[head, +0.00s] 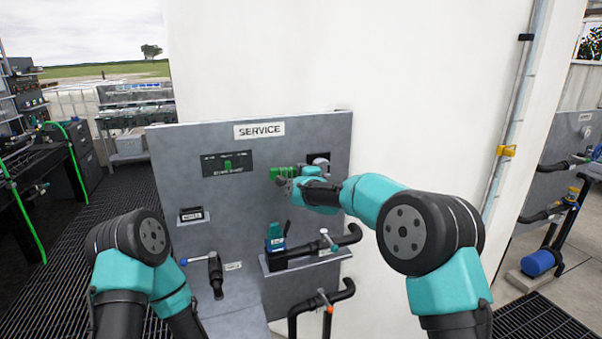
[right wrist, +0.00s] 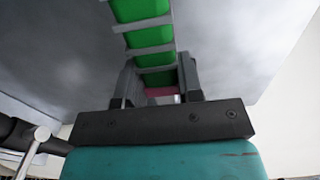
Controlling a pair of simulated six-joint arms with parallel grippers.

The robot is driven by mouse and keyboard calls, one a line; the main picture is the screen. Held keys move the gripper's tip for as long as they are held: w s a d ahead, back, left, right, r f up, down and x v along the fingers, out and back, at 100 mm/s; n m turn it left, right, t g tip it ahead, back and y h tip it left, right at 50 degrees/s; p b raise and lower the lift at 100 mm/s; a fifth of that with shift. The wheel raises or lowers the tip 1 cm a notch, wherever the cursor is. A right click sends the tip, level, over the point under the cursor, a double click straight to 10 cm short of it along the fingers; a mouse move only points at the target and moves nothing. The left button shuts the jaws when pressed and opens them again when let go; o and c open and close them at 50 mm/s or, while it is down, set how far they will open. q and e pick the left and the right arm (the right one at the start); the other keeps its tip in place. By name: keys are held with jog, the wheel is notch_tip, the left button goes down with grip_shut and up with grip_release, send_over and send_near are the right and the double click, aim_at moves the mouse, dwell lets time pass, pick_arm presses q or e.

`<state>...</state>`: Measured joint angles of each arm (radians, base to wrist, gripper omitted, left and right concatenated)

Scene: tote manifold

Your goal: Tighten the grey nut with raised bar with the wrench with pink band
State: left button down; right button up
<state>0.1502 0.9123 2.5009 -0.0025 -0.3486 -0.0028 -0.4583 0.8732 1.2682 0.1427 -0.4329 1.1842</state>
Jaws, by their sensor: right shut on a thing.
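The wrench with pink band (right wrist: 145,35) shows in the right wrist view as a green bar with grey cross stripes, with its pink band (right wrist: 160,92) between my fingers. My right gripper (right wrist: 160,82) is shut on it. In the head view the wrench (head: 283,172) is a green piece in front of the grey panel, at my right gripper (head: 297,183). A small grey round part (head: 321,161) on a black plate sits just right of it; I cannot tell whether it is the grey nut with raised bar. My left gripper is not in view; only my left arm shows.
The grey SERVICE panel (head: 190,150) stands against a white wall. A ledge (head: 305,262) below bears a blue and green device (head: 276,238) and black pipes (head: 348,238). A black fitting (head: 216,275) juts out at lower left. A dark workbench stands far left.

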jog(key=shift+v, duration=2.6)
